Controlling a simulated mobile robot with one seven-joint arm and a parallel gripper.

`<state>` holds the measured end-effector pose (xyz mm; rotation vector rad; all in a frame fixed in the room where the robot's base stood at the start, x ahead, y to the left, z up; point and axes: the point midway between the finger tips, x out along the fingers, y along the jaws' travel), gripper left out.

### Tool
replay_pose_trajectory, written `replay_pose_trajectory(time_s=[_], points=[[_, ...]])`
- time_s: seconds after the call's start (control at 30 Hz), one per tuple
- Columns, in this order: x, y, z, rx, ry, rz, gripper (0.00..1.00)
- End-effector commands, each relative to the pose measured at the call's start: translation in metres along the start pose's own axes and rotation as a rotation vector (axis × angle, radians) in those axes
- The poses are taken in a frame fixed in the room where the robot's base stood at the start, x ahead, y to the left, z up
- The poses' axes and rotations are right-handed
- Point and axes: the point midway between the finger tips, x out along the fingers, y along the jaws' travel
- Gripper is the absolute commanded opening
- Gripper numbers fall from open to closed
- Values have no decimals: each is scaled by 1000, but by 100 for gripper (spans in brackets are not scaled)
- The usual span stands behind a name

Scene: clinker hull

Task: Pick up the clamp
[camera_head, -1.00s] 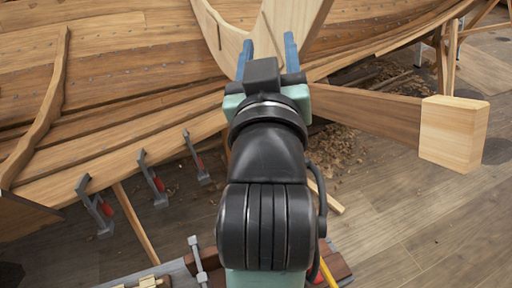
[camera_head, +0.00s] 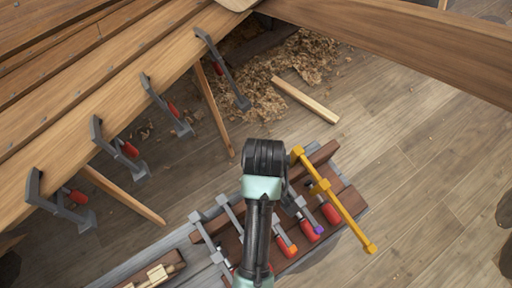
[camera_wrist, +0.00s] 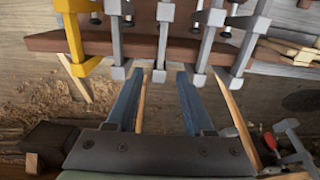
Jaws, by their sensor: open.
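Several clamps are in view, and I cannot tell which one is meant. In the head view, grey clamps with red, orange and purple handle ends, one of them a clamp (camera_head: 307,229), lie in a rack on the bench, beside a long yellow clamp (camera_head: 347,215). In the wrist view, grey clamps sit along a brown rail, with the yellow clamp (camera_wrist: 74,35) at the left. My gripper (camera_wrist: 159,80) is open and empty, its blue fingers pointing at the rail. One grey clamp (camera_wrist: 163,42) lines up between the fingers, apparently just beyond them. My arm hides the gripper in the head view.
More grey clamps with red handles, such as one clamp (camera_head: 121,152), grip the hull plank edge (camera_head: 75,158) at left. A wooden beam (camera_head: 410,40) crosses the top right. Wood shavings (camera_head: 265,85) and a loose stick (camera_head: 305,100) lie on the floor. Floor at right is open.

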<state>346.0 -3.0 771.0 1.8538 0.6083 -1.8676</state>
Motion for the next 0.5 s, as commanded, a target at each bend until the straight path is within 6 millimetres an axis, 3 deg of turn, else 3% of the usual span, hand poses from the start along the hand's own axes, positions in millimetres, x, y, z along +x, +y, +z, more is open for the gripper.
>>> replay_pose_trajectory(time_s=[0.23, 0.5], points=[[49, 0, 0, 3, -1, 0, 52], [71, 0, -1, 2, 3, 3, 52]])
